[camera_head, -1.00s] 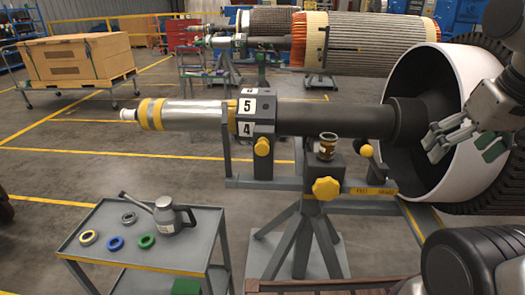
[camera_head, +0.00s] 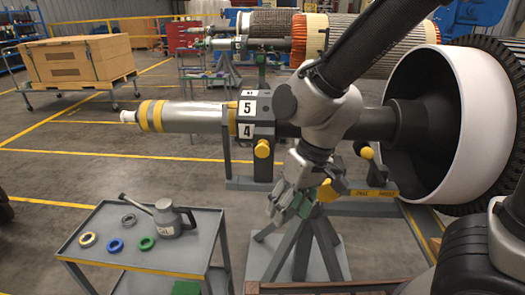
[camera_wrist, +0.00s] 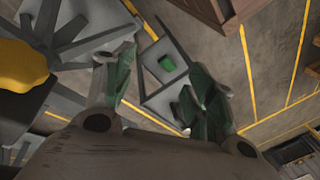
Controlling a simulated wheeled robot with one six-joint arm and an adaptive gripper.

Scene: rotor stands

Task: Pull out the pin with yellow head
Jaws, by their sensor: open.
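Several yellow heads show; I cannot tell for certain which one is the pin's. A yellow ball head (camera_head: 366,153) stands upright on the stand's right side, just right of my arm. A yellow lobed knob (camera_head: 327,190) on the stand's front is partly covered by my gripper; a large yellow head shows at the left edge of the wrist view (camera_wrist: 22,65). My gripper (camera_head: 290,205) points downward in front of the stand, its green-padded fingers apart and empty (camera_wrist: 160,90).
A grey cart (camera_head: 185,258) at lower left carries rings and an oil can (camera_head: 170,218). The shaft (camera_head: 190,115) runs through the clamp block to the white-rimmed drum (camera_head: 465,125) at right. A brown wooden edge (camera_head: 330,285) crosses the bottom.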

